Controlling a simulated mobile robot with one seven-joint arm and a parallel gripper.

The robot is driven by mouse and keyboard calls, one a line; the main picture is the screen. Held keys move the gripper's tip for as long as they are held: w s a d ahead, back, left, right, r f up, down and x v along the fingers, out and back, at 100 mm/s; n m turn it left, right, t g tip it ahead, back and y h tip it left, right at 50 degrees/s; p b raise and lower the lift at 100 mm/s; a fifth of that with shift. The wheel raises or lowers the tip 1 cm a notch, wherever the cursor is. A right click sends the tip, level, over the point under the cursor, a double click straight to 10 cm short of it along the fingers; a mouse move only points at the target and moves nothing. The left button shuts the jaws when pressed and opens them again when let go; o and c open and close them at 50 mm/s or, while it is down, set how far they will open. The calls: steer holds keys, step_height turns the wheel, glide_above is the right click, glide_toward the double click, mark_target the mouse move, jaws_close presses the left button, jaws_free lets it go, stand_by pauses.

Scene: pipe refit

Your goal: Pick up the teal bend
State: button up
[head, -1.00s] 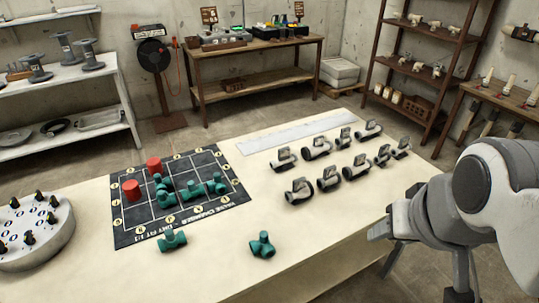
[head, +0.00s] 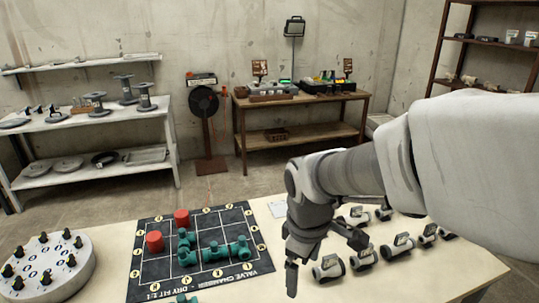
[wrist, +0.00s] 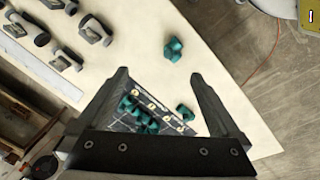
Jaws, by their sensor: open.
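Several teal pipe fittings lie on and beside the black mat. In the head view, one group sits on the mat, including a fitting at the middle (head: 214,252) and one at the right (head: 241,246). Another teal fitting (head: 183,298) is cut off by the bottom edge. I cannot tell which is the bend. My gripper (head: 324,262) is open and empty above the table; its fingers also frame the wrist view (wrist: 160,76).
Two red cylinders (head: 154,241) stand on the mat (head: 150,282). A round grey block with black knobs (head: 45,268) is at the left. Several grey valve fittings (head: 365,258) lie to the right of my gripper. Shelves and a workbench (head: 300,100) stand behind.

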steer(key=a+f+n, duration=0.1)
steer(key=f, duration=0.4)
steer(key=w+a+f+n+g+b, duration=0.1)
steer(key=a+f+n, duration=0.1)
steer(key=f, duration=0.4)
steer(key=w+a+f+n+b, duration=0.1)
steer(key=f, duration=0.5)
steer(key=shift+w+a+f+n+g, duration=0.2)
steer(key=shift+a+f+n+g, duration=0.05)
steer(key=shift+n+g, duration=0.05)
steer(key=shift+s+d+f+b, duration=0.15)
steer(key=shift+d+f+b, duration=0.1)
steer(key=shift+f, duration=1.15)
steer(key=shift+s+d+f+b, duration=0.1)
steer(key=shift+f+b, duration=0.15)
steer(key=shift+f, duration=1.1)
steer(key=c, duration=1.3)
steer(key=shift+o, duration=0.2)
steer(key=shift+r, duration=0.1)
